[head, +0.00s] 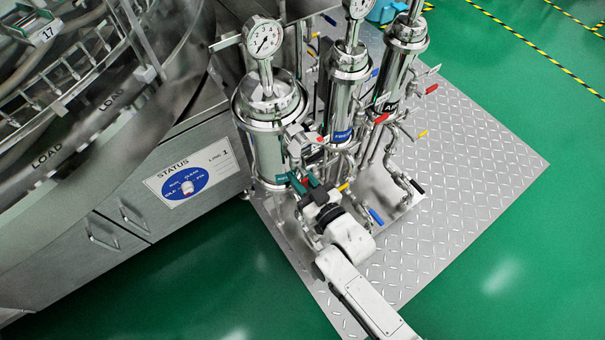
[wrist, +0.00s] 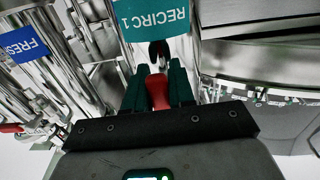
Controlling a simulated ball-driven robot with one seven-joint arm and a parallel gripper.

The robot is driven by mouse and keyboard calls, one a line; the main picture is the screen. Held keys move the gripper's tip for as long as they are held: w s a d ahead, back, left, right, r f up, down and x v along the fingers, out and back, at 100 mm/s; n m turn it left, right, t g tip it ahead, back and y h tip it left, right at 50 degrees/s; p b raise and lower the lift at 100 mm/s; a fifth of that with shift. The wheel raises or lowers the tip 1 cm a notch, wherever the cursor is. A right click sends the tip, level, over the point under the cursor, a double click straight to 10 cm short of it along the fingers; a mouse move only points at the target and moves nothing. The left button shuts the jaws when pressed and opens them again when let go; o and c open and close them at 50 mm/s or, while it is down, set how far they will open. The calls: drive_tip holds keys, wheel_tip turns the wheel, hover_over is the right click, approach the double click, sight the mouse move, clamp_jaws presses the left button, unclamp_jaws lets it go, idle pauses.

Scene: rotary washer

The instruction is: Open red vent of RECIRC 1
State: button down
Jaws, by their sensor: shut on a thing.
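The RECIRC 1 housing (head: 268,150) is the left steel cylinder of the row, with a round gauge on top. Its green RECIRC 1 label (wrist: 155,14) fills the top of the wrist view. My gripper (head: 303,183) is low at the right side of this housing. In the wrist view my gripper (wrist: 159,90) has its green fingers shut on the red vent handle (wrist: 158,93), one finger on each side. A small black part (wrist: 159,52) shows just beyond the handle, below the label.
Two more gauged housings stand to the right, the middle one with a blue label (head: 343,135). Pipes and coloured valve handles, such as a blue one (head: 376,216), crowd the area. A steel cabinet (head: 130,225) is left. The tread plate (head: 470,150) is open at right.

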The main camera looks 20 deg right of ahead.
drive_tip(key=shift+s+f, duration=0.1)
idle(0.5)
drive_tip(key=c, duration=1)
unclamp_jaws()
drive_tip(key=shift+a, duration=0.1)
drive_tip(key=shift+c, duration=0.2)
drive_tip(key=s+d+p, duration=0.1)
drive_tip(key=s+d, duration=0.1)
drive_tip(key=s, duration=0.8)
drive_tip(key=shift+s, duration=0.3)
